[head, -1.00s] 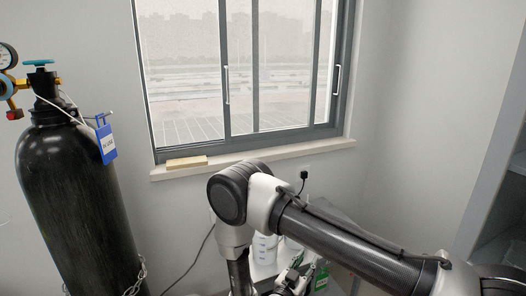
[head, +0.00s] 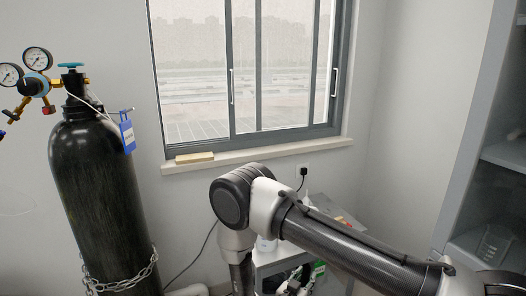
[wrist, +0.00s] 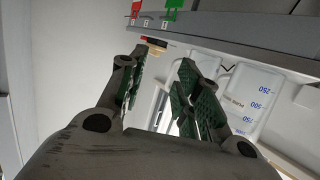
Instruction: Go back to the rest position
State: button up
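My gripper (wrist: 163,62) shows in the wrist view with its two green-padded fingers apart and nothing visible between them. In the head view my gripper (head: 297,281) is low in the picture, partly cut off by the bottom edge, in front of the grey cart (head: 274,259). My arm is bent, with its elbow high and its forearm hanging down. In the wrist view, translucent containers with blue scale marks (wrist: 240,100) stand beyond the right finger, apart from it as far as I can tell.
A black gas cylinder (head: 95,185) with gauges and a chain (head: 120,283) stands at the left. A window (head: 240,70) has a wooden block (head: 194,158) on its sill. A grey shelf unit (head: 470,200) stands at the right. A green item (wrist: 174,8) shows near the top of the wrist view.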

jog(key=s+a+f+n+g+y, duration=0.4)
jog(key=s+a+f+g+y, duration=0.15)
jog(key=a+f+g, duration=0.2)
jog(key=s+r+n+g+y, duration=0.2)
jog(key=r+g, duration=0.1)
jog(key=r, duration=0.4)
jog(key=s+r+n+g+y, duration=0.1)
jog(key=s+r+g+y, duration=0.1)
jog(key=r, duration=0.6)
jog(key=s+d+r+t, duration=0.1)
jog(key=s+d+r, duration=0.3)
jog(key=d+r, duration=0.6)
jog(key=s+d+r+t+h, duration=0.1)
jog(key=s+d+r, duration=0.4)
jog(key=d+r, duration=0.5)
jog(key=s+d+r+t, duration=0.2)
jog(key=s+d+r, duration=0.2)
jog(key=d+r, duration=0.6)
notch_tip(320, 180, up, 7)
jog(key=shift+s+r+m, duration=0.1)
jog(key=shift+s+m, duration=0.1)
jog(key=shift+m, duration=0.1)
